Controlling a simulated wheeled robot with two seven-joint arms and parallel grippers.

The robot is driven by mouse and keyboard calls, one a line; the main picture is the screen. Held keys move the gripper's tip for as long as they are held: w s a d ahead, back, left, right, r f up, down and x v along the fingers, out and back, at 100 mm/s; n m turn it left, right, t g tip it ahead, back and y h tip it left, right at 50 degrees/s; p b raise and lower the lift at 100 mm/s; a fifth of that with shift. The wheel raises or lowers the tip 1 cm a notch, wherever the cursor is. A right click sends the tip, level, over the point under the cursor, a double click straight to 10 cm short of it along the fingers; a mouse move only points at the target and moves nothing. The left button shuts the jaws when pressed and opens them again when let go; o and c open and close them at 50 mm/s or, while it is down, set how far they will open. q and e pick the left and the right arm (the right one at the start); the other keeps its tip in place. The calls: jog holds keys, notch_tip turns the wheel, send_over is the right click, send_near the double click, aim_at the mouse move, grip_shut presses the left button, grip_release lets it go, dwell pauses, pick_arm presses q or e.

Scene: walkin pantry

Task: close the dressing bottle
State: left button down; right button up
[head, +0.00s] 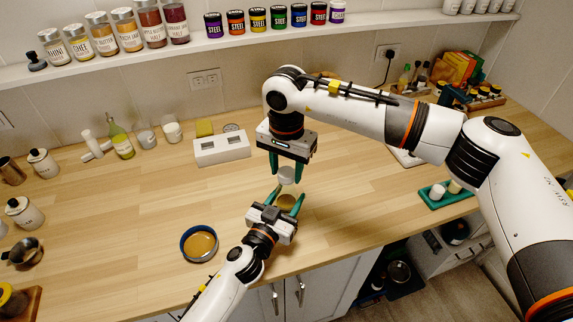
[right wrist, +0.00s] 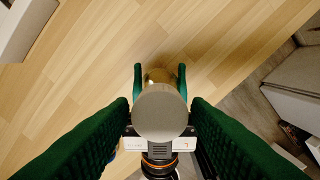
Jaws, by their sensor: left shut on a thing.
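The dressing bottle (head: 287,201) has a golden-brown body and stands over the wooden counter. My left gripper (head: 286,196) comes from below and is shut on it, a green finger on each side. A pale round cap (head: 287,174) is above the body, in line with it; whether it is fully seated cannot be told. My right gripper (head: 287,160) points down from above, its fingers apart on either side of the cap. In the right wrist view the cap (right wrist: 160,112) is seen from above between the green fingers, with narrow gaps, and hides most of the bottle.
A blue-rimmed bowl (head: 199,243) stands left of my left gripper. A white two-slot block (head: 221,149) is behind it to the left. A green tray (head: 447,194) with small containers is at the right. The counter's front edge is close; the middle left is clear.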

jog(key=c, duration=0.8)
jog(key=shift+o, duration=0.2)
jog(key=m, duration=1.6)
jog(key=shift+m, duration=0.4)
jog(key=m, duration=0.7)
jog(key=shift+m, duration=0.3)
jog(key=o, duration=1.2)
jog(key=shift+c, duration=0.2)
jog(key=shift+r, duration=0.1)
notch_tip(320, 180, up, 12)
